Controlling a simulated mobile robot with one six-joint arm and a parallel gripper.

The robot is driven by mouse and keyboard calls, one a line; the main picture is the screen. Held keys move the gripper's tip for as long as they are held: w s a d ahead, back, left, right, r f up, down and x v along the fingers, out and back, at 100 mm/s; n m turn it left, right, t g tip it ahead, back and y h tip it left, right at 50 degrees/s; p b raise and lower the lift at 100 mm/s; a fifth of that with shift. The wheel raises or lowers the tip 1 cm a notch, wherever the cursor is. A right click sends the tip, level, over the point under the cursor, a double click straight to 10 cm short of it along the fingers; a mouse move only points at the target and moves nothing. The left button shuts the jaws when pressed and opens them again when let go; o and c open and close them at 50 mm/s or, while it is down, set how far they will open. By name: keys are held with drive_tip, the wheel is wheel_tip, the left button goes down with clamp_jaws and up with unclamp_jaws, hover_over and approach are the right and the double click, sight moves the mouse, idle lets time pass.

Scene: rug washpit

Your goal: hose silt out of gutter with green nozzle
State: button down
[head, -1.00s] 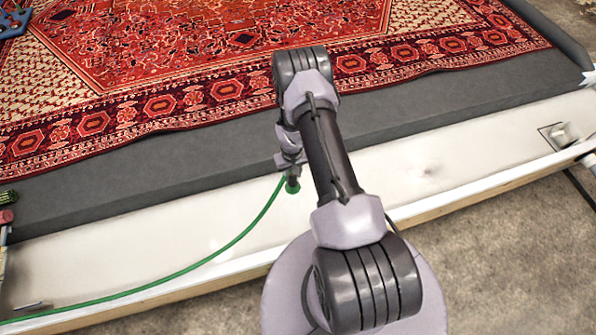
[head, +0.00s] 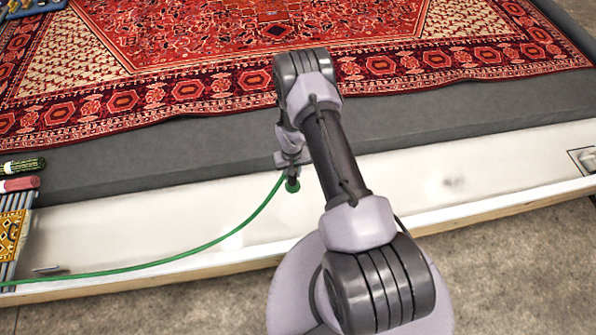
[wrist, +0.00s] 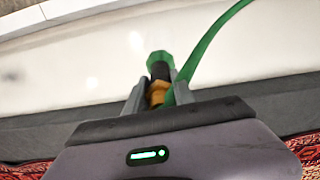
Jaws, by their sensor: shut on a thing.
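The green nozzle (wrist: 158,60) with a black and yellow body is held between the fingers of my gripper (wrist: 152,98) in the wrist view. Its green tip points over the white gutter (wrist: 85,70). In the head view my gripper (head: 291,172) is over the gutter (head: 150,225), partly hidden by my wrist, and the nozzle's green end (head: 292,185) shows below it. The green hose (head: 215,240) runs from the nozzle to the left along the gutter. A faint grey silt smudge (head: 453,183) lies on the gutter to the right of my gripper. No water is clearly visible.
A red patterned rug (head: 200,85) lies on a dark grey raised bed (head: 110,165) behind the gutter. A drain fitting (head: 586,158) is at the gutter's right end. Rolled textiles (head: 20,184) and a slatted rack with a yellow patterned piece (head: 10,237) stand at left.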

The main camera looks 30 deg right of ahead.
drive_tip(key=w+a+r+p, duration=0.1)
drive_tip(key=a+r, duration=0.1)
drive_tip(key=a, duration=0.3)
drive_tip(key=w+a+r+p, duration=0.1)
drive_tip(key=w+a+r, duration=0.1)
drive_tip(key=a, duration=0.4)
drive_tip(key=shift+w, duration=0.3)
idle(1.0)
